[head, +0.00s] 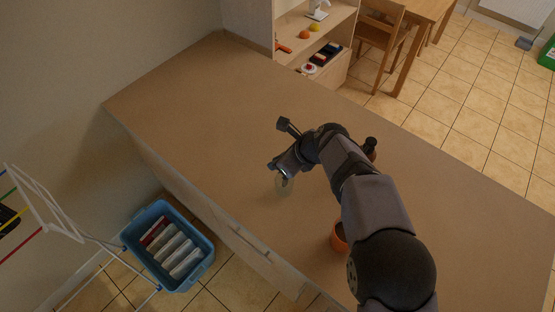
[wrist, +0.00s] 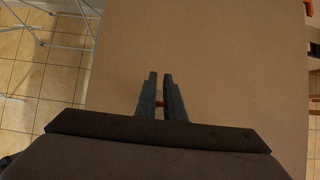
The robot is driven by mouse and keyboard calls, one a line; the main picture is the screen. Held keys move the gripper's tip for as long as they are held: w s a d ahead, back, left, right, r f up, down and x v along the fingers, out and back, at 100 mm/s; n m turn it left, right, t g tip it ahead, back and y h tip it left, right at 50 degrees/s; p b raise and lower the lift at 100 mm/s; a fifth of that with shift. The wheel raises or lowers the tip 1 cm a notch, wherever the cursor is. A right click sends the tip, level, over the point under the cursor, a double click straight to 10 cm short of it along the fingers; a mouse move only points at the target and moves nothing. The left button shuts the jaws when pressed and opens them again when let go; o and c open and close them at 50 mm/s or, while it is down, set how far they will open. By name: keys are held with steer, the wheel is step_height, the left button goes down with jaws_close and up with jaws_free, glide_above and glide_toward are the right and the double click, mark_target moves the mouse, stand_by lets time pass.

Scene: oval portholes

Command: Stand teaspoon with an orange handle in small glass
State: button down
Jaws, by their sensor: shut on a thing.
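My gripper (head: 284,178) is above the counter, left of the arm's elbow, with its jaws close together. In the wrist view, my gripper (wrist: 160,76) has a small orange piece between its fingers, which looks like the handle of the teaspoon (wrist: 160,98). The rest of the spoon is hidden by the fingers in that view. The small glass (head: 284,189) is a faint clear shape on the counter just under the gripper tips in the head view. I cannot tell whether the spoon is inside the glass or only over it. The glass is not discernible in the wrist view.
An orange pot (head: 338,238) stands on the counter (head: 200,110), partly hidden by my arm. A dark object (head: 371,145) shows behind the arm. The counter's left part is clear. A blue crate (head: 168,246) is on the floor, and shelves (head: 315,40) stand behind.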

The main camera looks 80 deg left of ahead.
stand_by(0.3)
steer(key=c, duration=1.8)
jaws_free()
steer(key=shift+o, duration=0.2)
steer(key=b+v, duration=0.3)
steer(key=v, duration=0.4)
steer(key=shift+d, duration=0.1)
